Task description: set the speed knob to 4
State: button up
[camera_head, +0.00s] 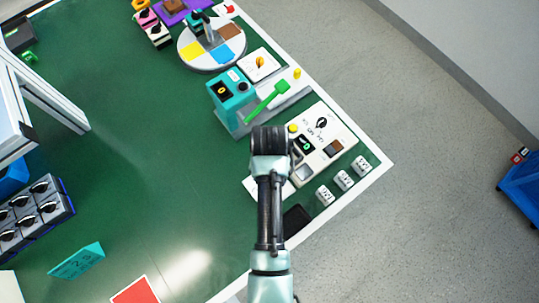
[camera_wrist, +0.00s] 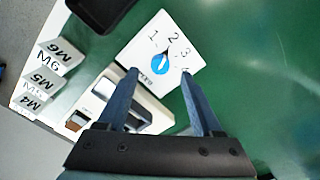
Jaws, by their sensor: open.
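The speed knob (camera_wrist: 160,64) is a round blue and white dial on a white plate (camera_wrist: 140,50) in the wrist view. The numbers 1, 2 and 3 show around it, and a partly covered mark sits by the right fingertip. A dark pointer seems to face near the 2, but it is too small to be sure. My gripper (camera_wrist: 160,76) is open, with one finger on each side of the knob in the picture. I cannot tell whether either finger touches it. In the head view my arm hides the knob, and a white plate edge (camera_head: 250,188) shows beside it.
A white switch panel (camera_head: 325,137) lies beside the plate, with several small labelled blocks (camera_head: 343,180) at the table edge. A black pad (camera_head: 297,218) is close by. A teal box (camera_head: 232,95) and a green lever (camera_head: 268,95) stand farther back.

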jog(key=shift+f, duration=2.05)
jog(key=shift+c, duration=0.4)
grip_shut()
